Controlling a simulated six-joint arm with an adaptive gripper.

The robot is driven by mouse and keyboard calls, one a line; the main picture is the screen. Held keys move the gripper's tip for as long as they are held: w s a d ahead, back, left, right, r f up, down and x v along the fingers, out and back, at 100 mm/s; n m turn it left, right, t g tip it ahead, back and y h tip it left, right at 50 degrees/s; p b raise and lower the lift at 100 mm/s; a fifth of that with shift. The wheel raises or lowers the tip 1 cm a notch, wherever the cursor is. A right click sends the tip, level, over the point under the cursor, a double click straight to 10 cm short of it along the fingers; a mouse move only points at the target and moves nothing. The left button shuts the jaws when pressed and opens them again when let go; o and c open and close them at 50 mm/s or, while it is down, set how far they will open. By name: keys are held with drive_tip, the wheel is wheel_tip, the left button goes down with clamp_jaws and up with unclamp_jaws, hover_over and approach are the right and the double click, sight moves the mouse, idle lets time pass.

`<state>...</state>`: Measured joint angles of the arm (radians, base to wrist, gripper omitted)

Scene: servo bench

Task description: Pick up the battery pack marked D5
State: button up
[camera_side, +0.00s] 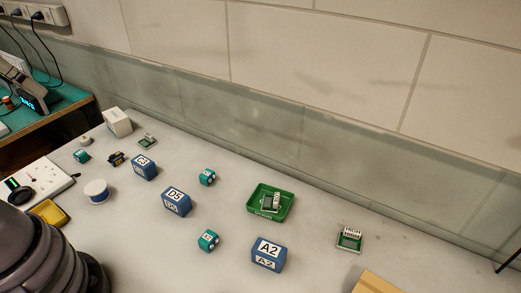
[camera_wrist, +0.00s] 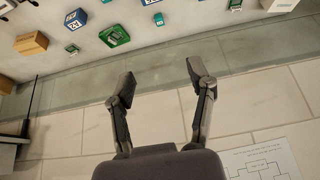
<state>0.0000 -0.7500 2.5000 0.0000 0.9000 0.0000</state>
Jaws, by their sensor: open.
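The battery pack marked D5 (camera_side: 177,201) is a blue block with white labels, standing on the grey bench in the middle of the side view. In the wrist view a blue block, most likely this pack (camera_wrist: 153,2), is cut off by the top edge, and its label cannot be read. My gripper (camera_wrist: 160,79) is open and empty, its two fingers apart in front of the tiled wall and well away from the pack. My gripper is out of the side view.
A blue A2 pack (camera_side: 268,255) and another blue pack (camera_side: 144,167) stand on either side of D5. Teal cubes (camera_side: 207,177) (camera_side: 208,240) sit close by. A green tray (camera_side: 271,201) holds a small part. A white spool (camera_side: 96,191) is left. The wall bounds the bench.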

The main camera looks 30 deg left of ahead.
drive_tip(key=o, duration=0.4)
drive_tip(key=w+a+f+n+g+h, duration=0.4)
drive_tip(key=w+f+n+g+h, duration=0.25)
drive_tip(key=w+f, duration=0.5)
drive_tip(key=w+a+f+n+t+h, duration=0.1)
drive_tip(key=a+f+n+h, duration=0.15)
drive_tip(key=f, duration=0.25)
drive_tip(key=w+a+f+n+h, duration=0.1)
drive_tip(key=w+f+n, duration=0.15)
drive_tip(key=f, duration=0.25)
drive_tip(key=n+t+h, duration=0.2)
drive_tip(key=n+t, duration=0.1)
drive_tip(key=n, duration=0.4)
approach(171, 194)
drive_tip(key=shift+m, duration=0.25)
drive_tip(key=x, duration=0.4)
drive_tip(key=shift+s+d, duration=0.1)
drive_tip(key=shift+s, duration=0.1)
drive_tip(key=shift+x, duration=2.85)
